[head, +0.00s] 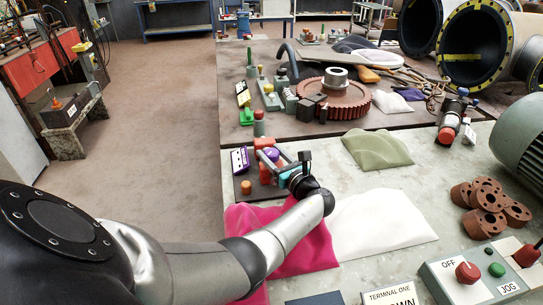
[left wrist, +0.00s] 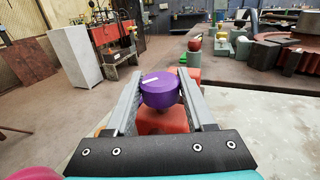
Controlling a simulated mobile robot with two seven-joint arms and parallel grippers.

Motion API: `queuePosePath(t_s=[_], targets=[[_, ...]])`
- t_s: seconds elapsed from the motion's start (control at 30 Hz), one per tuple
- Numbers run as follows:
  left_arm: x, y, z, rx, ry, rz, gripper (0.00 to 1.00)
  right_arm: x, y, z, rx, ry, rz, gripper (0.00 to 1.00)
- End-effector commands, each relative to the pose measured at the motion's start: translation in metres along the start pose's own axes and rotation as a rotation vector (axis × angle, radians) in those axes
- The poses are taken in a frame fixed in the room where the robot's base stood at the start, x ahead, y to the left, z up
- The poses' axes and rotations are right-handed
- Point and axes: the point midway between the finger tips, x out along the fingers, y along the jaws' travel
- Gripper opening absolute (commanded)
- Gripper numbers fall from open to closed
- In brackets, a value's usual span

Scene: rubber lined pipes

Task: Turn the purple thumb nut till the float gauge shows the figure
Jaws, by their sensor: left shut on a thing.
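The purple thumb nut (left wrist: 160,91) sits between the fingers of my left gripper (left wrist: 161,88) in the left wrist view, with a white mark on its top. My left gripper is shut on it. A red body (left wrist: 162,121) shows just below the nut. In the head view my left gripper (head: 277,163) reaches in over a small dark base at the bench's left edge and partly hides the nut. A small purple and white plate (head: 239,160) stands upright at the left of this base; its markings are too small to read. I cannot make out the float gauge's reading.
A pink cloth (head: 305,252) lies under my left arm, with a white cloth (head: 378,222) to its right. A green cloth (head: 377,148) lies farther back. Rusty ring parts (head: 485,195) and a control box (head: 480,275) stand at right. A large brown gear (head: 333,98) lies behind.

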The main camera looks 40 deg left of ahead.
Motion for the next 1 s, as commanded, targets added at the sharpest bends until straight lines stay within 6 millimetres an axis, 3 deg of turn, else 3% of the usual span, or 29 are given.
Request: queuePosePath(t_s=[0.27, 0.3, 0.57, 0.83, 1.0], targets=[[0.001, 0.0, 0.001, 0.001, -0.002, 0.0, 0.0, 0.0, 0.0, 0.0, 0.0, 0.0, 0.0, 0.5], [0.001, 0.0, 0.001, 0.001, -0.002, 0.0, 0.55, 0.0, 0.0, 0.0, 0.0, 0.0, 0.0, 0.5], [0.001, 0.0, 0.001, 0.0, -0.001, 0.0, 0.84, 0.0, 0.0, 0.0, 0.0, 0.0, 0.0, 0.5], [-0.001, 0.0, 0.0, 0.0, -0.001, -0.001, 0.84, -0.001, 0.0, 0.0, 0.0, 0.0, -0.001, 0.5], [-0.018, 0.0, 0.0, 0.0, 0.001, -0.003, 0.84, -0.005, 0.0, -0.001, 0.0, 0.0, -0.001, 0.5]])
